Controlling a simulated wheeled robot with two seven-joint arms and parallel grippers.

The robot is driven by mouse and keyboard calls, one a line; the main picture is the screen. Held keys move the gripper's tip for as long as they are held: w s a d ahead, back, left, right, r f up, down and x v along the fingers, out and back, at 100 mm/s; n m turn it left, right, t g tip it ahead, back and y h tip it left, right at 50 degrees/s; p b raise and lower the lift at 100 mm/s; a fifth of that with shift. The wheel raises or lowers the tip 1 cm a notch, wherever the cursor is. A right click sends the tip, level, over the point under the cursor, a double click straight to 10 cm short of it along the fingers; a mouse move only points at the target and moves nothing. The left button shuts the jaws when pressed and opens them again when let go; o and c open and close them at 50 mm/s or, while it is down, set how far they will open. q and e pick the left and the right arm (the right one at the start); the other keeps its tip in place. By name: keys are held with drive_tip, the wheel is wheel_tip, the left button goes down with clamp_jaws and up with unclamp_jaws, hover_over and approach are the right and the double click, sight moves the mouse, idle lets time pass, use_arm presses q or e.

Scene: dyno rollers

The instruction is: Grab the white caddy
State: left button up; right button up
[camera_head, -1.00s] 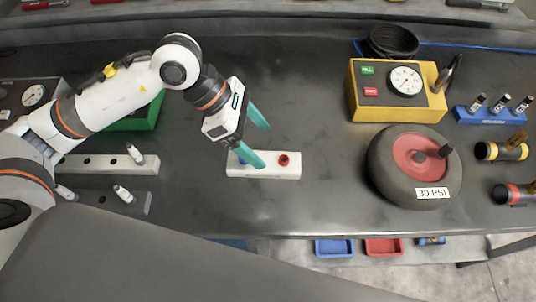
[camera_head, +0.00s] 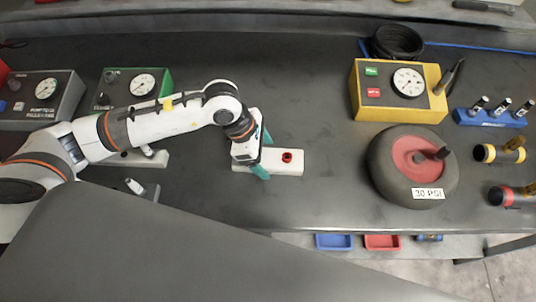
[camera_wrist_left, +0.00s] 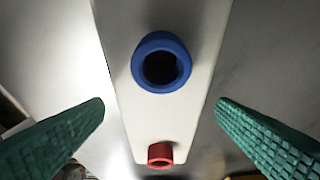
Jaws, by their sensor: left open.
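The white caddy (camera_head: 290,154) is a long flat white block on the dark bench. A red ring socket (camera_head: 287,157) shows at its right part; its left part is mostly hidden by my gripper in the head view. My left gripper (camera_head: 263,153) is open over the caddy, its teal fingers reaching to the far and near sides. In the left wrist view the white caddy (camera_wrist_left: 125,45) runs between the two open green fingers (camera_wrist_left: 160,110), with a blue ring socket (camera_wrist_left: 161,62) and a smaller red one. Contact cannot be told. My right gripper is not in view.
A black wheel (camera_head: 380,172) with a red hub and a yellow gauge box (camera_head: 385,108) stand to the right. Green (camera_head: 163,76) and grey (camera_head: 20,120) gauge boxes stand to the left. Pale and dark holders lie partly under my left arm.

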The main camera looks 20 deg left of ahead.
use_arm(q)
drive_tip(key=shift+d+f, duration=0.25)
drive_tip(key=shift+f, duration=0.35)
drive_tip(key=c, duration=1.1)
